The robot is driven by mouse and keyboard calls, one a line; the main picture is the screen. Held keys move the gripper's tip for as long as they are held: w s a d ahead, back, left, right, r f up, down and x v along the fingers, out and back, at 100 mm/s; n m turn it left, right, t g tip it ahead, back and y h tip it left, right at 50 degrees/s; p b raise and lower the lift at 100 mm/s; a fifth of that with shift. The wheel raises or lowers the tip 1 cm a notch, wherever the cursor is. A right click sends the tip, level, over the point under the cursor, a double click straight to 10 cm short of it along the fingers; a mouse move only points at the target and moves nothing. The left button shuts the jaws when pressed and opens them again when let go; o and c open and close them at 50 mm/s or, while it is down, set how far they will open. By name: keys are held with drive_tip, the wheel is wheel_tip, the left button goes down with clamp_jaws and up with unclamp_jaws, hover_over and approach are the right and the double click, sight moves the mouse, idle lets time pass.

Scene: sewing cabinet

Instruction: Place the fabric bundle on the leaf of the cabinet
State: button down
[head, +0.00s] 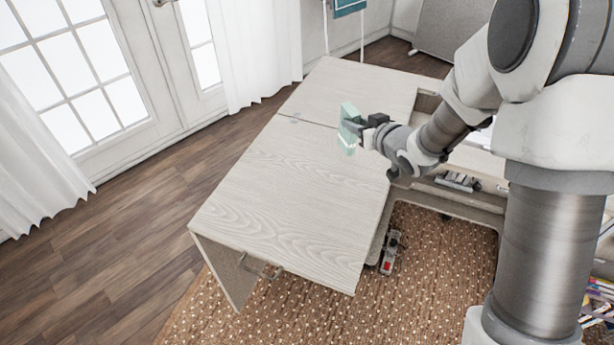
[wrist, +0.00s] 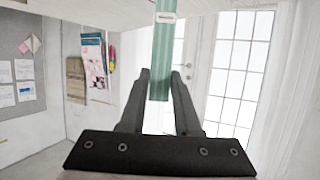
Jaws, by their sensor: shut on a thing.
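The fabric bundle (head: 348,128) is a pale green block with a light band, seen in the head view above the far part of the cabinet's wooden top. In the wrist view the bundle (wrist: 164,55) is a green striped strip with a white label, upright between the fingertips. My gripper (head: 357,130) is shut on it; its dark fingers also show in the wrist view (wrist: 160,85). The leaf (head: 275,205) is the pale wood panel reaching toward the front left, bare on top. I cannot tell the bundle's exact height above the wood.
The cabinet's open recess lies under my arm at right, with a metal part (head: 458,182) in it. A foot pedal (head: 390,252) lies on the brown dotted rug (head: 300,318). White curtains (head: 258,50) and glass doors stand at left. The leaf's surface is clear.

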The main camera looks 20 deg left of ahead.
drive_tip(key=s+a+f+b, duration=0.1)
drive_tip(key=s+a+f, duration=0.4)
drive_tip(key=a+f, duration=0.4)
drive_tip(key=shift+a+f+b, duration=0.3)
drive_tip(key=shift+f, duration=0.5)
drive_tip(key=shift+f, duration=0.1)
drive_tip(key=shift+f+b, duration=0.1)
drive_tip(key=shift+b, duration=0.2)
drive_tip(key=c, duration=0.6)
unclamp_jaws()
